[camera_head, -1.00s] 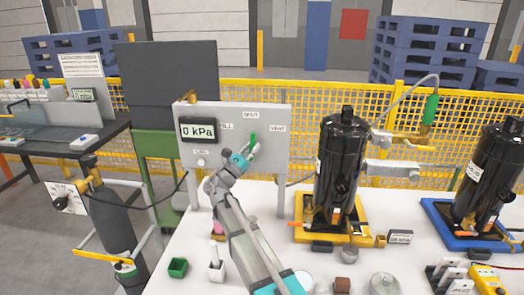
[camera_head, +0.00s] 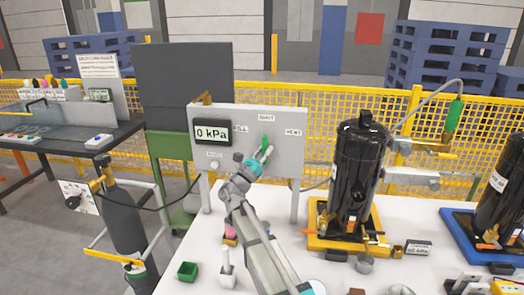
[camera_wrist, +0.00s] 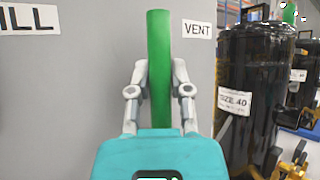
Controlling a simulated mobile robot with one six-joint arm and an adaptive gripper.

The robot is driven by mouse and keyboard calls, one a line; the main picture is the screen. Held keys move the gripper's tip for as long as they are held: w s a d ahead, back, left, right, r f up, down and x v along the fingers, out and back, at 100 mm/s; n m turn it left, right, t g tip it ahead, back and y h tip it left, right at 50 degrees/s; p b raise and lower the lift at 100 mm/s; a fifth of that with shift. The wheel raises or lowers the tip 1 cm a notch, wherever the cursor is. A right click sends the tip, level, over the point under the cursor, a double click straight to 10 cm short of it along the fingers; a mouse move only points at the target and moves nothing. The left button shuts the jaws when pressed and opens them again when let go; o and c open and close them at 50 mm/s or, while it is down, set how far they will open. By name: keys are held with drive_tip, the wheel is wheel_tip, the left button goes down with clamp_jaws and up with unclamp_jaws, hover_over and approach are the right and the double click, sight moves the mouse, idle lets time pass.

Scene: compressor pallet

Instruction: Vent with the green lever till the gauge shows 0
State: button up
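The green lever (camera_head: 265,143) is on the grey panel (camera_head: 285,118). In the wrist view the lever (camera_wrist: 158,65) points straight up, between the FILL label on the left and the VENT label on the right. My gripper (camera_head: 266,153) is at the panel. In the wrist view its two fingers (camera_wrist: 160,70) stand close on either side of the lever and look closed on it; the lever's lower end is hidden behind the gripper body. The gauge (camera_head: 212,133) on the panel's left reads 0 kPa.
A black compressor (camera_head: 355,175) on a yellow base stands right of the panel. A second compressor (camera_head: 502,190) on a blue base is farther right. A gas cylinder (camera_head: 122,215) stands at left.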

drive_tip(key=o, duration=0.4)
drive_tip(key=shift+a, duration=0.1)
drive_tip(key=shift+s+r, duration=0.1)
wheel_tip(320, 180, up, 9)
drive_tip(key=p, duration=0.9)
drive_tip(key=shift+r+p, duration=0.25)
drive_tip(key=shift+p, duration=0.1)
